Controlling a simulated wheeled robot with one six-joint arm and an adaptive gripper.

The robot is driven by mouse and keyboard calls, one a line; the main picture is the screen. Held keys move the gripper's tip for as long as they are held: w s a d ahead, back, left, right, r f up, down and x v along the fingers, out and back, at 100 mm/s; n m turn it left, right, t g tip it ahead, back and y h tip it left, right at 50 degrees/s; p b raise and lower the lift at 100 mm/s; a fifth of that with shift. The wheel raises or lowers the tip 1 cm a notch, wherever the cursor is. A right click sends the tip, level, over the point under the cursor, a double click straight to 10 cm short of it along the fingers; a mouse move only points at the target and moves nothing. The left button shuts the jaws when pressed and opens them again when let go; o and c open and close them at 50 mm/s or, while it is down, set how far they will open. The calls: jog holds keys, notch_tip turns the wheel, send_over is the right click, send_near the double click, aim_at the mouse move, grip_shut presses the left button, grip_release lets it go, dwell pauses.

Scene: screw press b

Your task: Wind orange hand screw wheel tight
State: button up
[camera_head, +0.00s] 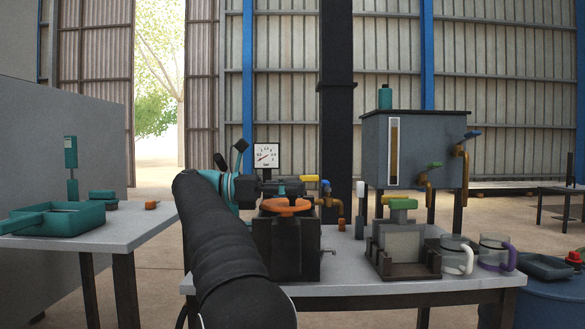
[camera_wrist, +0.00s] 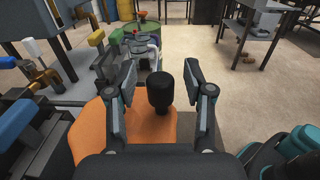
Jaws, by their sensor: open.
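The orange hand wheel (camera_head: 285,207) lies flat on top of a dark press (camera_head: 285,250) at the middle of the table. In the wrist view the orange wheel (camera_wrist: 95,130) fills the lower middle, and a black upright knob (camera_wrist: 160,88) stands on a short stem over it. My gripper (camera_wrist: 160,68) is open, one finger on each side of the knob. Gaps show between the knob and both fingers. In the head view my dark arm hides the table's left part, and the knob cannot be made out clearly.
A tank (camera_head: 415,150) with taps stands behind the table. A green-handled press (camera_head: 402,235) and glass mugs (camera_head: 457,255) stand to the right. A pressure gauge (camera_head: 266,156) is behind the wheel. A side table (camera_head: 130,232) with a teal tray (camera_head: 60,218) is at left.

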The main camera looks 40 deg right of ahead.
notch_tip(320, 180, up, 7)
jog(key=shift+f, duration=0.1)
jog(key=shift+w+r, duration=0.15)
jog(key=shift+r, duration=0.95)
jog(key=shift+r, duration=0.1)
